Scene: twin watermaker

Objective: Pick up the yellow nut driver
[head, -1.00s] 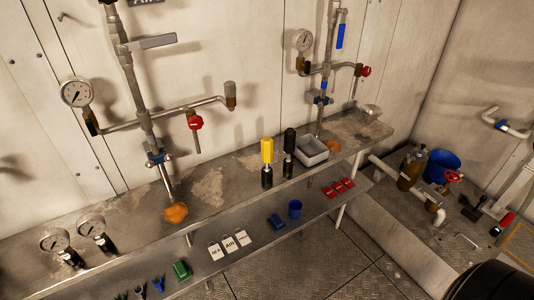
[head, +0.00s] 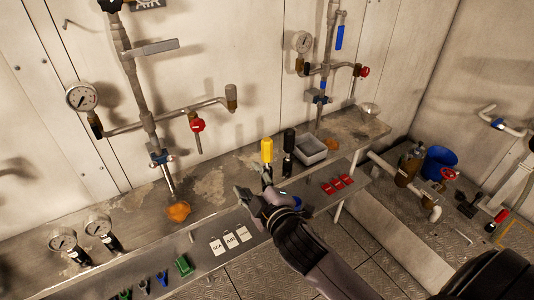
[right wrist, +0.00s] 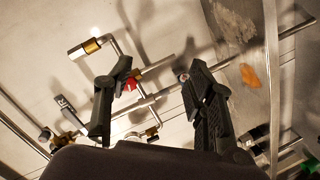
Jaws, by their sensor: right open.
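The yellow nut driver (head: 267,150) stands upright on the upper bench, its yellow handle at the top. Its lower part is partly hidden by my right gripper. A black-handled driver (head: 288,142) stands upright just to its right. My right gripper (head: 254,189) is open and empty, in front of and below the yellow handle in the head view. In the right wrist view its two dark fingers (right wrist: 155,78) are spread apart, and I cannot make out the yellow driver there. My left gripper is not in view.
A grey tray (head: 311,150) sits right of the drivers. Pipes with a red valve handle (head: 197,125) rise behind the bench (head: 222,180). Two gauges (head: 98,226) stand at the left. The lower shelf holds labelled cards (head: 230,240) and red pieces (head: 337,184).

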